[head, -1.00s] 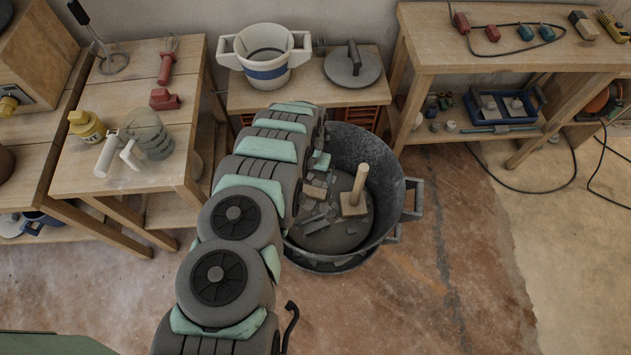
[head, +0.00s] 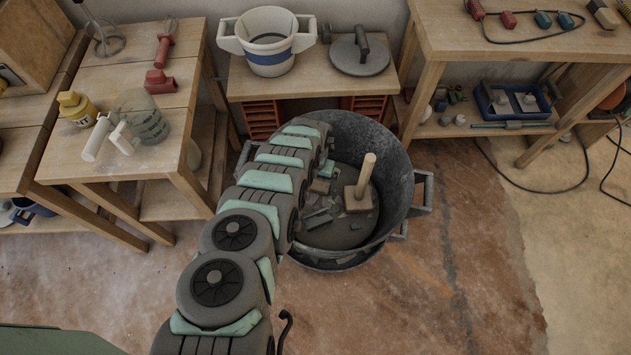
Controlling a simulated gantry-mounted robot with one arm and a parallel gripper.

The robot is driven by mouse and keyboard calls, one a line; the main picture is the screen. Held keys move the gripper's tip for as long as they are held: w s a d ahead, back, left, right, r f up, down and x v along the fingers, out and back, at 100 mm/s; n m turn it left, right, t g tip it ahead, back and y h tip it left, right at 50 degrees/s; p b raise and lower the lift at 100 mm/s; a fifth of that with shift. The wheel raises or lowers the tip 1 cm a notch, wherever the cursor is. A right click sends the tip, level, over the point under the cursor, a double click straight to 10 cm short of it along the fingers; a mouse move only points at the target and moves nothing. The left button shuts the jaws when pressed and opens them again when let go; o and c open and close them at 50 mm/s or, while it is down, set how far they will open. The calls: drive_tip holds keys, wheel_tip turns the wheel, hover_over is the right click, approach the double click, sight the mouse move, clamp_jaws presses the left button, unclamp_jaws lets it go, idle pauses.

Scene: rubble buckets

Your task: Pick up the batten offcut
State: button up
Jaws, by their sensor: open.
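The black rubble bucket (head: 399,170) stands on the floor with grey rubble inside. In it, a pale wooden post (head: 366,176) stands upright on a squarish wooden block (head: 359,200). A small brown piece (head: 320,187) lies among the grey fragments left of them. I cannot tell for sure which wooden piece is the batten offcut. My arm reaches over the bucket's left rim, and its far end points down into the bucket, left of the post. My gripper's jaws are hidden behind my arm, so contact with any piece does not show.
The bucket's side handle (head: 424,192) sticks out on the right. Behind it, a low bench (head: 300,86) bears a white bucket (head: 269,41) and a round lidded object (head: 357,53). Workbenches stand left and right. The floor right of the bucket is clear.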

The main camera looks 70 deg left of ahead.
wheel_tip(320, 180, down, 2)
drive_tip(key=shift+d+f+b, duration=0.1)
drive_tip(key=shift+f+b, duration=0.15)
drive_tip(key=shift+b, duration=0.3)
drive_tip(key=shift+r, duration=0.15)
drive_tip(key=shift+c, duration=0.2)
drive_tip(key=c, duration=1.1)
